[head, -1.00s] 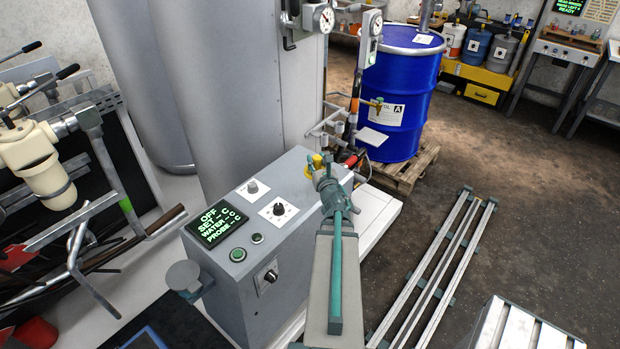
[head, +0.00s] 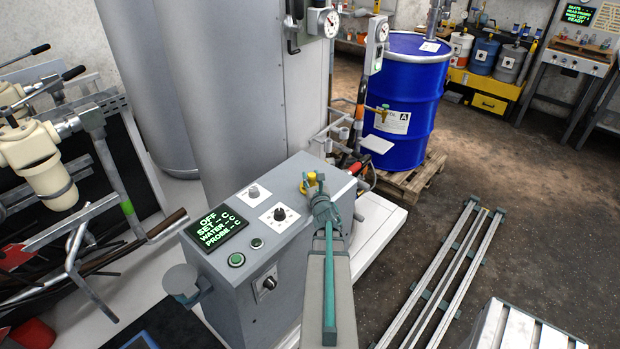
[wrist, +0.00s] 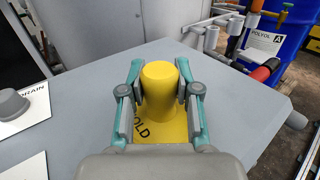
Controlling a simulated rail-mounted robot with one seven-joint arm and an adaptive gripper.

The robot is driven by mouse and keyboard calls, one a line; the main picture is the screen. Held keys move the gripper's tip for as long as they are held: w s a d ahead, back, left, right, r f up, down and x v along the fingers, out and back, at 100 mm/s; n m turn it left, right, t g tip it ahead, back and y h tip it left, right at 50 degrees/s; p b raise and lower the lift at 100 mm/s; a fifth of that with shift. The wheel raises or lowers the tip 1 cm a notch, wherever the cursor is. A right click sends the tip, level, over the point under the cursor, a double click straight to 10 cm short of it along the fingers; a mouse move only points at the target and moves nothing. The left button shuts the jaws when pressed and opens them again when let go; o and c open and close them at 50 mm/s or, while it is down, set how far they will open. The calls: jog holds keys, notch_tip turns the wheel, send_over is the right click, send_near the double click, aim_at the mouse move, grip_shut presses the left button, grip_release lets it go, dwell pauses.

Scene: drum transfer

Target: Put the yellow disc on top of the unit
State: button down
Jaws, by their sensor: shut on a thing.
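The yellow disc (wrist: 160,88), a thick, round, knob-like piece, is between the two fingers of my gripper (wrist: 160,84) in the wrist view. The fingers press it from both sides. Below it lies a yellow plate (wrist: 172,132) with partly hidden black letters, on the grey top of the unit (head: 262,232). I cannot tell whether the disc touches the plate. In the head view, my gripper (head: 316,186) is over the far right part of the unit's top, and the yellow there (head: 308,181) is partly covered by the fingers.
The unit's top also bears a black knob (head: 279,213), a grey knob (head: 254,192) and a green-lettered display (head: 214,229). A tall grey cabinet (head: 255,90) rises behind. Pipes with a red handle (wrist: 262,73) and a blue drum (head: 402,100) stand beyond the right side.

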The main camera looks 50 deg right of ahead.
jog(key=shift+f+b, duration=0.15)
jog(key=shift+b, duration=0.2)
jog(key=c, duration=0.8)
grip_release()
